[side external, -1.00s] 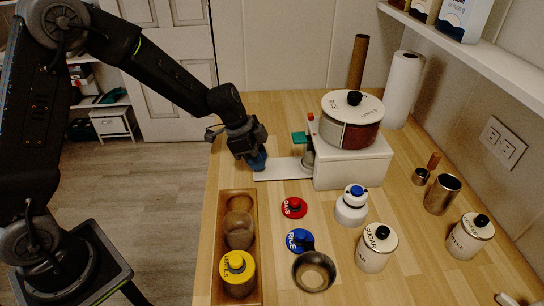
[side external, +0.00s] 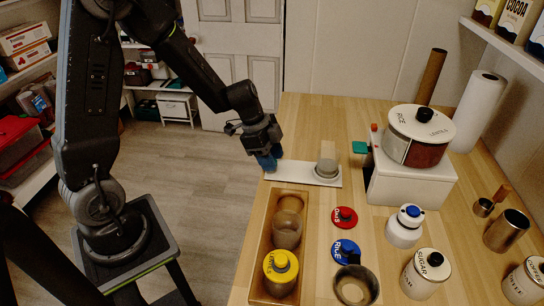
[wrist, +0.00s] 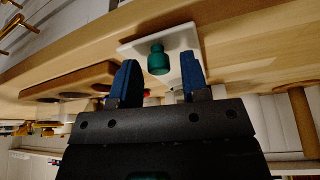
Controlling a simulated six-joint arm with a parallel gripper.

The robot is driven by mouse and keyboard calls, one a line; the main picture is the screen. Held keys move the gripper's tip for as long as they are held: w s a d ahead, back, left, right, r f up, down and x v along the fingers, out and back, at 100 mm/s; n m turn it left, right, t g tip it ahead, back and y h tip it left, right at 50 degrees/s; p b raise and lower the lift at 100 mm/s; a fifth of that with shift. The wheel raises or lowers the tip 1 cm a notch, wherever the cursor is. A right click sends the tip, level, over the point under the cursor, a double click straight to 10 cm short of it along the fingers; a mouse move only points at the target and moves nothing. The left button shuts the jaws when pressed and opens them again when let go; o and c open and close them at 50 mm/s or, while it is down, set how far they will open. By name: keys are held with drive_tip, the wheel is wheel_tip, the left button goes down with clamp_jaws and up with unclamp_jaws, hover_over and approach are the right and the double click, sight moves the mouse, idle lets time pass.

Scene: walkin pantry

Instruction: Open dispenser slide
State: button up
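The dispenser is a white box (side external: 408,184) carrying a round drum (side external: 416,148) marked RICE and LENTILS. Its white slide (side external: 295,171) lies out to the left on the table. The slide's right end shows short of the box. A small greyish cup (side external: 327,170) stands on that right end. My gripper (side external: 268,160) is low over the slide's left end. In the wrist view, its blue fingers (wrist: 158,80) are apart, on either side of a green knob (wrist: 158,60) on the slide, with gaps showing beside it. In the side view the fingers hide this knob.
A wooden tray (side external: 256,262) with a yellow-lidded jar (side external: 281,268) lies in front of the slide. Red (side external: 344,219) and blue (side external: 346,252) lids, a bowl (side external: 356,287) and white canisters (side external: 425,272) stand nearby.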

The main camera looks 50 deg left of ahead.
drive_tip(key=shift+o, duration=0.4)
drive_tip(key=shift+r, duration=0.1)
drive_tip(key=shift+a+r, duration=0.1)
drive_tip(key=shift+r, duration=0.2)
drive_tip(key=v, duration=1.3)
drive_tip(key=shift+s, duration=0.15)
drive_tip(key=s+d+r+n+t+y, duration=0.1)
drive_tip(key=s+d+r+n+y, duration=0.1)
drive_tip(key=s+d+n, duration=0.2)
drive_tip(key=s+d+r+n+t+y, duration=0.1)
drive_tip(key=s+d+r+n+t, duration=0.1)
drive_tip(key=s+d+n, duration=0.2)
drive_tip(key=s+n, duration=0.3)
drive_tip(key=s, duration=0.3)
drive_tip(key=shift+s+d+r+n+y, duration=0.2)
drive_tip(key=shift+s+r+n+y, duration=0.1)
drive_tip(key=shift+r+y, duration=0.1)
